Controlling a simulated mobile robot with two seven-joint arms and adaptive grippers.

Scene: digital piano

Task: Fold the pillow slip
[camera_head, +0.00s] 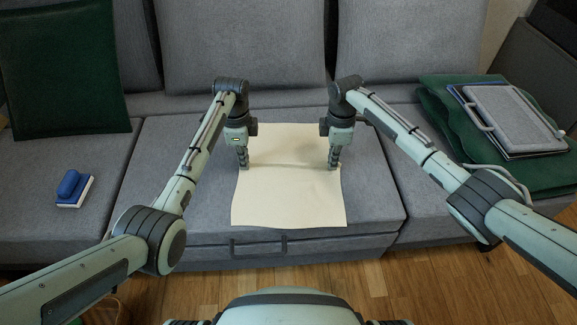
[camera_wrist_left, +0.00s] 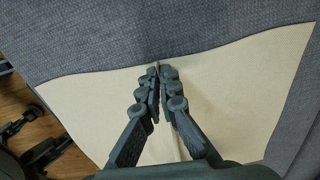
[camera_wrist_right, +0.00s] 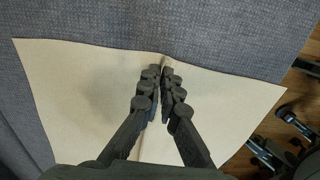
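The cream pillow slip (camera_head: 288,200) lies spread flat on the grey sofa's middle seat, with a faint crease across it between my grippers. My left gripper (camera_head: 244,163) points down at the slip's left edge, about midway along its length. In the left wrist view its fingertips (camera_wrist_left: 157,68) are together on a small raised ridge of cloth. My right gripper (camera_head: 333,165) is at the right edge, opposite. In the right wrist view its fingertips (camera_wrist_right: 160,70) are also closed on a raised ridge of cloth. The fingers partly hide the pinched edges.
A blue-and-white brush (camera_head: 72,188) lies on the left seat below a dark green cushion (camera_head: 62,70). On the right seat, a grey-and-white flat case (camera_head: 508,118) rests on a folded green cloth (camera_head: 436,108). Seat around the slip is clear; its near end reaches the seat's front edge.

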